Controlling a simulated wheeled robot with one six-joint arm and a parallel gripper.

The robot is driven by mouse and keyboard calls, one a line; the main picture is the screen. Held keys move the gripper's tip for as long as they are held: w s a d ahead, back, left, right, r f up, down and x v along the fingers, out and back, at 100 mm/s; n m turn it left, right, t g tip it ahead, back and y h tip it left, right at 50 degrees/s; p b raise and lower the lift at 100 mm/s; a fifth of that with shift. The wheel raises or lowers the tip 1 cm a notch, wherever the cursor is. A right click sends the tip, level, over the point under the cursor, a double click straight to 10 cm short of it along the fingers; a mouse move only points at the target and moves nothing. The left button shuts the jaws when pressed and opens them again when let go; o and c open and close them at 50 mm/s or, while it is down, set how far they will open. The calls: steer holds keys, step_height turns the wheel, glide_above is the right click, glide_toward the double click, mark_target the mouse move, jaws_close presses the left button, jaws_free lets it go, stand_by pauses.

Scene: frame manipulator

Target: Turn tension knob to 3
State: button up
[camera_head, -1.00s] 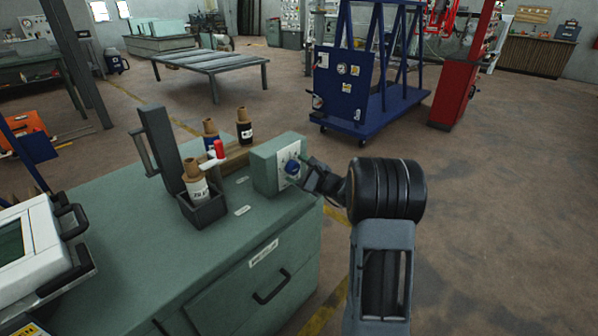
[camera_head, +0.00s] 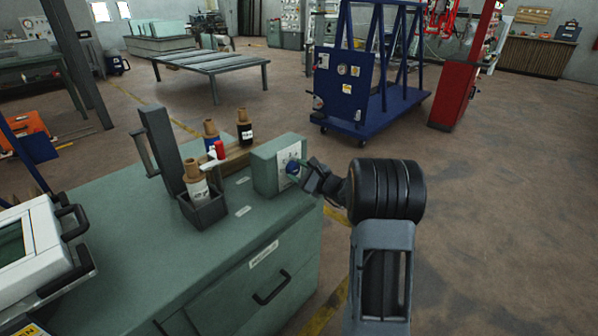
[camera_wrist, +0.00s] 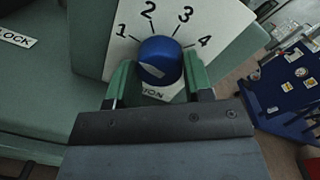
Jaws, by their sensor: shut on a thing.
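The blue tension knob (camera_wrist: 160,58) sits on a white dial plate (camera_wrist: 119,45) marked 1, 2, 3 and 4, with the lower lettering partly hidden. A pale mark shows on the knob's face, but I cannot tell which number it indicates. In the wrist view, my gripper (camera_wrist: 158,78) has its green fingers on either side of the knob, shut on it. In the head view, the knob (camera_head: 292,168) shows small on the front of a green box (camera_head: 264,172), with my gripper (camera_head: 301,170) reaching it from the right.
The box stands at the right end of a green cabinet (camera_head: 190,270). Left of it are a dark holder (camera_head: 203,209) with a bottle, more bottles and an upright dark post (camera_head: 160,140). A blue wheeled frame (camera_head: 345,85) stands behind. Floor on the right is clear.

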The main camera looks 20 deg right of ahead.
steer(key=shift+r, duration=0.1)
steer(key=m+p, duration=0.2)
steer(key=m, duration=0.2)
steer(key=shift+p, duration=0.35)
steer(key=m+p, duration=0.2)
steer(key=m, duration=0.2)
steer(key=shift+t, duration=0.3)
steer(key=m+p, duration=0.3)
steer(key=m, duration=0.1)
steer(key=shift+m+p, duration=0.3)
steer(key=shift+m, duration=0.1)
steer(key=shift+m+h+p, duration=0.3)
steer(key=shift+m+p, duration=0.65)
steer(key=shift+m, duration=0.85)
steer(key=o, duration=0.9)
steer(key=shift+s, duration=0.1)
